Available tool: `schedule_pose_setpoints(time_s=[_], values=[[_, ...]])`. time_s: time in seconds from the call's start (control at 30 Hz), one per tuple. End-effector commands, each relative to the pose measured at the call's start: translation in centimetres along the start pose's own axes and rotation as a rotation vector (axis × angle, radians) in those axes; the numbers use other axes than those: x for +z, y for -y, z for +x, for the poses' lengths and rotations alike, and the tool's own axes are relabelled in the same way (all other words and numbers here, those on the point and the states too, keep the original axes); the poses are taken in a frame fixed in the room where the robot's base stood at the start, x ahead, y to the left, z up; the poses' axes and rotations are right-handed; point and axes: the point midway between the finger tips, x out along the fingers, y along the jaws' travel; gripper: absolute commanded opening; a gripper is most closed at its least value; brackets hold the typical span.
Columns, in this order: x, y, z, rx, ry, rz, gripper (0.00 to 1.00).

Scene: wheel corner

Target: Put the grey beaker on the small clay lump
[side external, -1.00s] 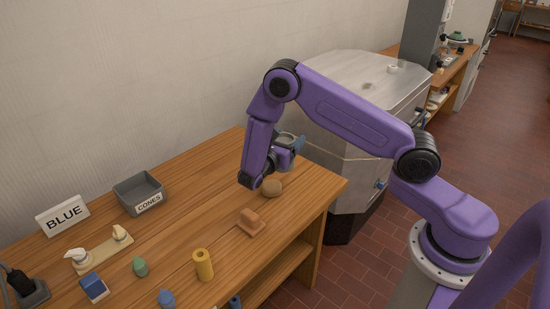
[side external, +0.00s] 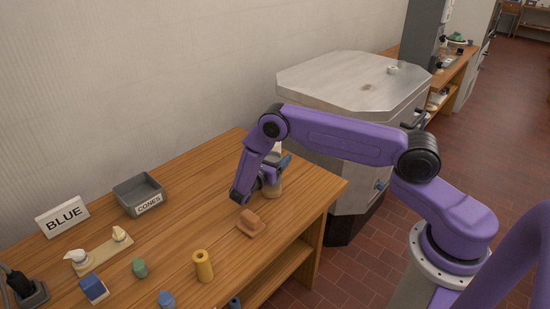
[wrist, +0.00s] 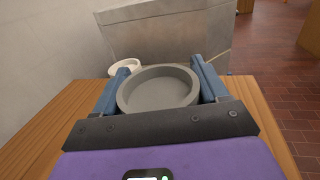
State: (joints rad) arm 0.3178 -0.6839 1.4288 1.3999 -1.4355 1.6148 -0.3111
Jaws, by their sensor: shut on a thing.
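My gripper (wrist: 158,88) is shut on the grey beaker (wrist: 157,92), one finger on each side of its round rim. In the wrist view the beaker is upright, open end up, and looks empty.
An orange-brown block (side external: 250,223) sits in front of my gripper. A white round vessel (wrist: 124,68) stands behind the beaker. A yellow cylinder (side external: 203,265), a green piece (side external: 140,267) and a grey CONES bin (side external: 140,194) are further left. The table's right edge is near.

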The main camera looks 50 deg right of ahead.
Motion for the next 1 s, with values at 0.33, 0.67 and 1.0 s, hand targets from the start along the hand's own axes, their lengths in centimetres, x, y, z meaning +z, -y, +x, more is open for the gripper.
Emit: schedule_pose_setpoints(time_s=[0.33, 0.67, 1.0], values=[[-0.2, 0.0, -0.1, 0.001, 0.001, 0.001, 0.34], [-1.1, 0.0, 0.0, 0.001, 0.001, 0.001, 0.34], [-1.2, 0.0, 0.0, 0.001, 0.0, 0.0, 0.98]])
